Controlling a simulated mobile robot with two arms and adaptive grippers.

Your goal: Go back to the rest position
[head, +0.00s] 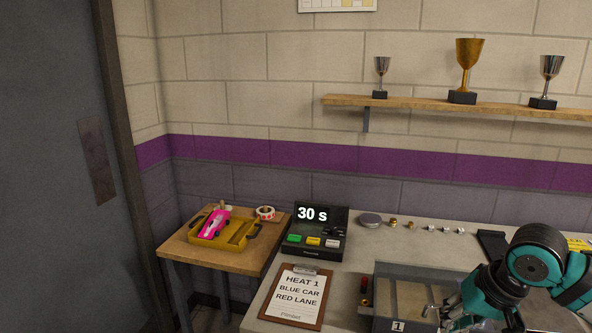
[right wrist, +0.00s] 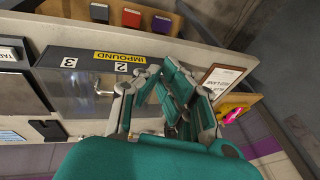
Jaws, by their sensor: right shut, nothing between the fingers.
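My right gripper (right wrist: 158,75) is shut and empty in the right wrist view. Its fingers are above the long grey box (right wrist: 85,85) with numbered sections and a yellow IMPOUND label. A metal handle (right wrist: 104,91) on the box shows left of the fingers. In the head view my teal right arm (head: 540,255) comes in at the lower right, over the same grey box (head: 405,283). The lower part of the gripper is cut off by the picture edge there. My left gripper is in neither view.
A black timer (head: 318,242) reading 30 s and a heat clipboard (head: 296,296) lie left of the box. A side table (head: 181,252) bears a yellow tray (head: 207,243) with a pink car (head: 213,223). Trophies stand on the wall shelf (head: 420,102).

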